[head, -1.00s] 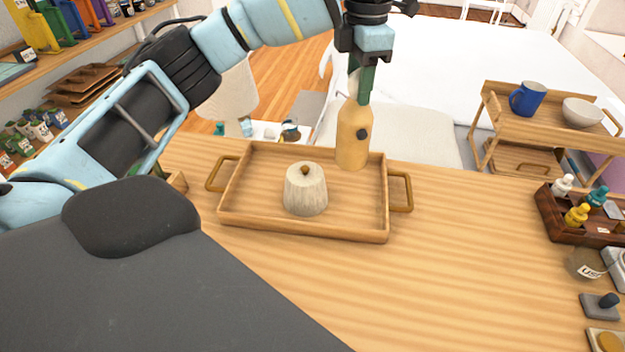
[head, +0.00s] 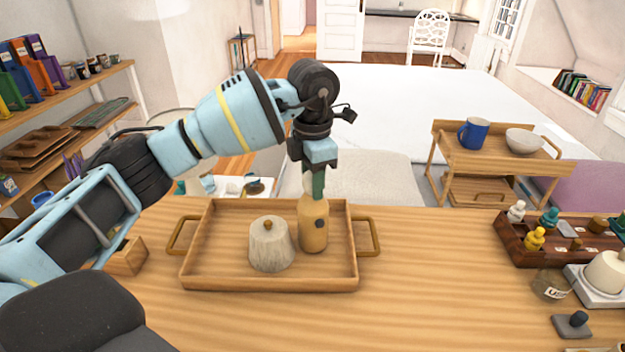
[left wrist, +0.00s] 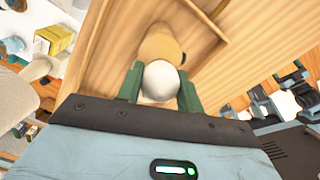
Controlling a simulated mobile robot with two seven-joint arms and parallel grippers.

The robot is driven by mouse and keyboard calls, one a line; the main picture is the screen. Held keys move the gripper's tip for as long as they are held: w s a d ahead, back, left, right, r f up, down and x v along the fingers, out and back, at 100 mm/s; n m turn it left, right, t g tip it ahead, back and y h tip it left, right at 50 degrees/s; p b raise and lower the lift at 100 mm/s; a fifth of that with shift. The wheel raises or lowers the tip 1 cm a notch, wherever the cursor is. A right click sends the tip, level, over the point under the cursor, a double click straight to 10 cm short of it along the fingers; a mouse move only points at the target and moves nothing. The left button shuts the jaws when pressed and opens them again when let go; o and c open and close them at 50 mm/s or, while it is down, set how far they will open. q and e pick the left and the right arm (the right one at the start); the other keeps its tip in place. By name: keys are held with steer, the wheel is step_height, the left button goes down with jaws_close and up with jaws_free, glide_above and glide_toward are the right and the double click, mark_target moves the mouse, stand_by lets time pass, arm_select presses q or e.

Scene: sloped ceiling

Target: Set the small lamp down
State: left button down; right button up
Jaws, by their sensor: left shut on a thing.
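The small lamp (head: 313,226) has a tan wooden body with a dark knob and a pale round top. My left gripper (head: 314,190) is shut on its top from above and holds it upright. The left wrist view shows the lamp's white globe (left wrist: 163,79) between my green fingers. The lamp's base is within the right part of a wooden tray (head: 230,283). I cannot tell whether the base touches the tray floor. A whitish, ribbed, dome-like object with a knob (head: 270,246) stands in the tray just left of the lamp. My right gripper is out of view.
The tray stands on a wooden counter (head: 430,290) with clear room to its right. A dark wooden box of small bottles (head: 518,249) and a glass jar (head: 551,285) are at the right. A wooden stand behind holds a blue mug (head: 473,133) and a white bowl (head: 523,140).

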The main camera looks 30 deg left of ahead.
arm_select(q)
steer(key=shift+f, duration=0.25)
steer(key=c, duration=0.9)
jaws_free()
steer(key=shift+r, duration=0.1)
step_height(320, 180, up, 12)
steer(key=shift+r+p, duration=0.1)
steer(key=shift+p, duration=0.25)
